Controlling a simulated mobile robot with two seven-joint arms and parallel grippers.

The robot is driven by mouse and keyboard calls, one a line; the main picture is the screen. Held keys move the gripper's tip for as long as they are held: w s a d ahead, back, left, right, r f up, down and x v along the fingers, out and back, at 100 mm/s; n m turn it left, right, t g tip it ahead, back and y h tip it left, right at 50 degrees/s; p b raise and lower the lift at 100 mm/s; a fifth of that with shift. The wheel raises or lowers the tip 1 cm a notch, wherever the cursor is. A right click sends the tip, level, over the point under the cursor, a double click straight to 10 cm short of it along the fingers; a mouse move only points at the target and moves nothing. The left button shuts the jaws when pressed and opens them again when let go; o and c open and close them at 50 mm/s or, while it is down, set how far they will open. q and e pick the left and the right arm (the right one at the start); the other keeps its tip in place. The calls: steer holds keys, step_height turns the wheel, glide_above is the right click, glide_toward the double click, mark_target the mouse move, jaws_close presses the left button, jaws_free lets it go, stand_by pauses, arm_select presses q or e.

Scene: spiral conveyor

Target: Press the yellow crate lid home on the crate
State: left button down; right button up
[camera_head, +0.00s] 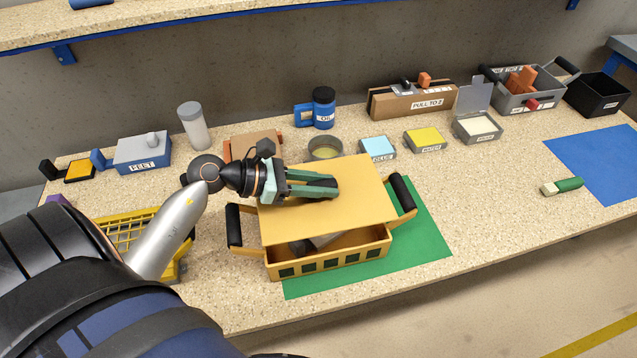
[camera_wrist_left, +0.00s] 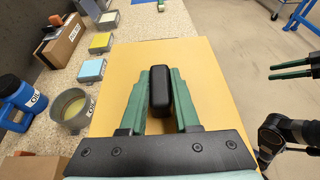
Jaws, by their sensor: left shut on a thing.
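The yellow lid (camera_head: 350,215) is a flat panel over the yellow crate (camera_head: 335,262). Its front edge sits above the crate's front wall, and a dark gap shows grey contents inside. My left gripper (camera_head: 325,187) is over the lid, shut on its black handle (camera_wrist_left: 160,92), which stands between the green fingers in the left wrist view. Whether the lid's back edge touches the crate is hidden. My right gripper (camera_wrist_left: 292,71) shows only in part at the right of the left wrist view, away from the lid; its opening is unclear.
The crate stands on a green mat (camera_head: 430,240), with black side handles. A yellow basket (camera_head: 125,228) is close on the left, partly behind my arm. Bowl (camera_head: 325,148), blue oil jug (camera_head: 322,108) and small boxes line the back.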

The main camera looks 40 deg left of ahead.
mark_target(321, 200)
arm_select(q)
steer(key=shift+a+f, duration=0.1)
steer(key=shift+f, duration=0.1)
arm_select(e)
steer(key=shift+d, duration=0.1)
steer(key=shift+f, duration=0.15)
arm_select(q)
step_height(321, 200, down, 3)
steer(key=shift+r+b, duration=0.15)
steer(key=shift+b, duration=1.1)
steer(key=shift+f+b, duration=0.75)
steer(key=shift+f, duration=0.1)
steer(key=shift+f+b, duration=0.5)
steer(key=shift+f, duration=0.15)
arm_select(e)
steer(key=a+f, duration=0.1)
steer(key=w+a+f, duration=0.1)
steer(key=f, duration=0.1)
steer(key=shift+w+y, duration=0.2)
steer(key=shift+y, duration=0.1)
steer(key=shift+s+f, duration=0.2)
steer(key=shift+f, duration=0.05)
arm_select(q)
steer(key=shift+f, duration=1.2)
arm_select(e)
steer(key=shift+r, duration=0.1)
